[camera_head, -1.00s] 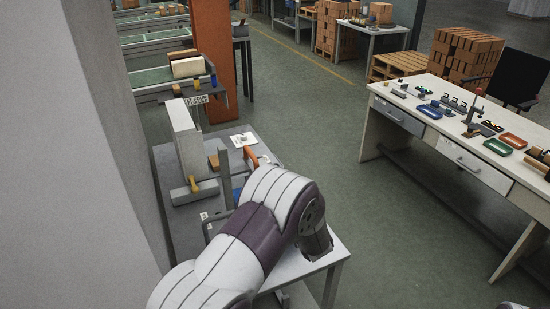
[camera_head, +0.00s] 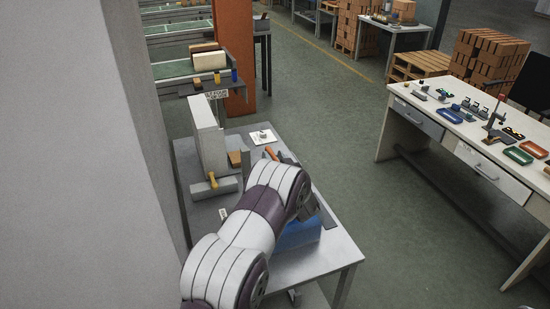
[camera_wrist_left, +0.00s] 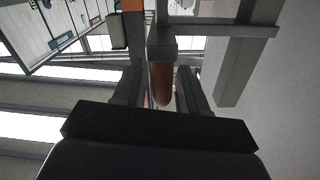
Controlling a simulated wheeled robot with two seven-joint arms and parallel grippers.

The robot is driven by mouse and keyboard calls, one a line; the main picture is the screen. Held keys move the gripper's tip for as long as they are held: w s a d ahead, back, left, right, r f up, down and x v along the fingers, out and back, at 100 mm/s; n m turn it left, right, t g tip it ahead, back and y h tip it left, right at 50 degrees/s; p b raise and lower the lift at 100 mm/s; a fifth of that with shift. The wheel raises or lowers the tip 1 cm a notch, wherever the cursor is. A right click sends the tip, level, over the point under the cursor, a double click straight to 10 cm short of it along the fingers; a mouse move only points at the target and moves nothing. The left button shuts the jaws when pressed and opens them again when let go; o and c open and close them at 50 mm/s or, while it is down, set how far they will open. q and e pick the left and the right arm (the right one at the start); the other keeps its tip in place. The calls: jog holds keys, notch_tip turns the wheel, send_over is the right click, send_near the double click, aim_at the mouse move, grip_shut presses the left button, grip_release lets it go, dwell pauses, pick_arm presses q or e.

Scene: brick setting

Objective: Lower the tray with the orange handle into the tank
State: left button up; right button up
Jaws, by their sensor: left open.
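An orange handle (camera_head: 271,153) shows in the head view just beyond my left arm; the tray under it is mostly hidden. A blue box-like thing (camera_head: 300,234), perhaps the tank, shows partly below the arm. In the left wrist view, an orange-brown bar (camera_wrist_left: 161,86), likely the handle, lies between the fingers of my left gripper (camera_wrist_left: 160,92). The fingers are open, with a gap visible beside the bar; I cannot tell whether either touches it. My right gripper is not in view.
A grey upright block (camera_head: 207,137) and a yellow-handled fitting (camera_head: 212,181) stand on the left of the grey table (camera_head: 325,254). A wall (camera_head: 85,150) is close on the left. A white bench (camera_head: 470,128) with small parts stands right, across clear floor.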

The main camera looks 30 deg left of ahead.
pick_arm(q)
grip_shut()
notch_tip(320, 180, down, 7)
jog(key=b, duration=0.6)
jog(key=shift+f, duration=0.2)
jog(key=shift+c, duration=0.3)
grip_release()
jog(key=shift+o, duration=0.3)
jog(key=shift+s+a+r, duration=0.1)
jog(key=shift+a, duration=0.05)
jog(key=b+v, duration=0.2)
jog(key=v, duration=1)
jog(key=shift+s+d+b, duration=0.25)
jog(key=shift+b, duration=0.1)
